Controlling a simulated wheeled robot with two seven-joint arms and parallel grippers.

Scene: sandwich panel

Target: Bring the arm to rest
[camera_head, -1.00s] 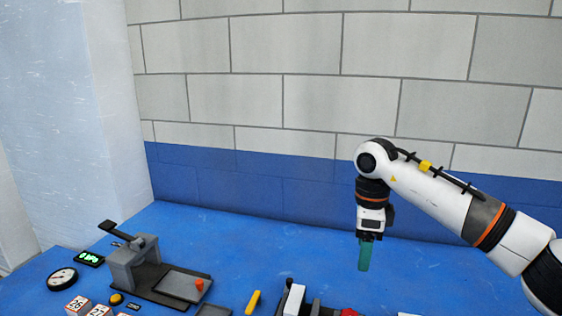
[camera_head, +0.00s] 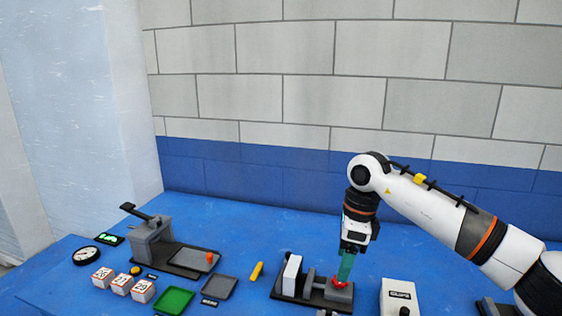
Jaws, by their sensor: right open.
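My right arm comes in from the right, bent at a white elbow with its forearm pointing down. My right gripper (camera_head: 345,268) is open, its teal fingers pointing down over a dark fixture (camera_head: 285,290) with a white block. The fingertips are at or just above a red knob (camera_head: 340,282) on that fixture. I cannot tell whether they touch it. My left gripper is not in view.
A grey press (camera_head: 150,240) with a lever stands at the left on the blue table (camera_head: 235,225). Near it are a dial gauge (camera_head: 86,255), several white number blocks (camera_head: 122,284), a green tray (camera_head: 174,300) and a yellow stick (camera_head: 257,271). A white box (camera_head: 398,296) stands right of the fixture.

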